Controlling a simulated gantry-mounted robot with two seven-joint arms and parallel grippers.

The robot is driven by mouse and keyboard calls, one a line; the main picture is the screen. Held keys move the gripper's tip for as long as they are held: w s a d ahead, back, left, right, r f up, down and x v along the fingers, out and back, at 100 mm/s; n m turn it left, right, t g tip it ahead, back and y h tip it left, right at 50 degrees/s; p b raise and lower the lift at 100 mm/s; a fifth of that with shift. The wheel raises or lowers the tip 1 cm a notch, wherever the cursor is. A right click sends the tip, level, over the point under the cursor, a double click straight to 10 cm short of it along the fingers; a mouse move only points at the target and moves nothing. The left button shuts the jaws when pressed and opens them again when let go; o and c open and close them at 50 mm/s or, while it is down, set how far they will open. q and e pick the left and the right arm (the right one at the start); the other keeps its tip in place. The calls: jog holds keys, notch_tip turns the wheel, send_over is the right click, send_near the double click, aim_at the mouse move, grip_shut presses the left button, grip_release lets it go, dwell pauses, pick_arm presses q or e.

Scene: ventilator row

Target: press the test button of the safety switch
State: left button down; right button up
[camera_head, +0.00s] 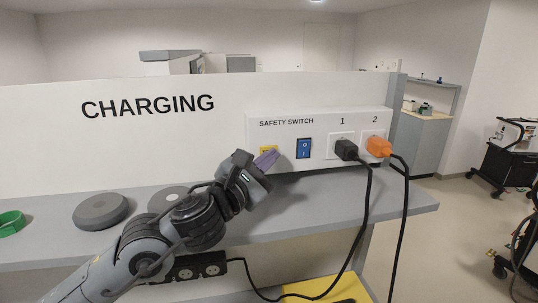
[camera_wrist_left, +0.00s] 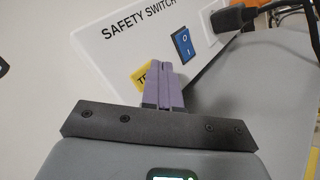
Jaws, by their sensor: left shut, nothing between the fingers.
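The safety switch is a white box (camera_head: 290,124) on the upright panel, lettered SAFETY SWITCH. Its yellow test button (camera_head: 268,149) sits at the box's left end, partly covered by my left gripper; it also shows in the left wrist view (camera_wrist_left: 142,74) with the letters "TE" visible. A blue rocker switch (camera_head: 303,148) is to its right, also in the left wrist view (camera_wrist_left: 184,45). My left gripper (camera_head: 266,160) is shut and empty, its purple fingertips (camera_wrist_left: 163,86) right in front of the yellow button. I cannot tell whether they touch it. My right gripper is not in view.
A black plug (camera_head: 346,150) and an orange plug (camera_head: 379,146) sit in sockets 1 and 2, with black cables hanging over the grey shelf. Grey round discs (camera_head: 100,211) and a green ring (camera_head: 11,223) lie on the shelf. A power strip (camera_head: 200,267) is below.

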pick_arm(q)
jog(key=shift+w, duration=0.3)
dwell(0.8)
jog(key=shift+s+b, duration=0.15)
jog(key=shift+b, duration=0.3)
jog(key=shift+s+f+b, duration=0.1)
jog(key=shift+s+b, duration=0.25)
jog(key=shift+s, duration=0.15)
jog(key=shift+s+d, duration=0.1)
jog(key=shift+s+d+b, duration=0.2)
jog(key=shift+s+b, duration=0.15)
jog(key=shift+s, duration=0.35)
jog(key=shift+s+d+b, duration=0.15)
jog(key=shift+s+b, duration=0.15)
jog(key=shift+s, duration=0.35)
jog(key=shift+s+d, duration=0.2)
jog(key=shift+s, duration=0.85)
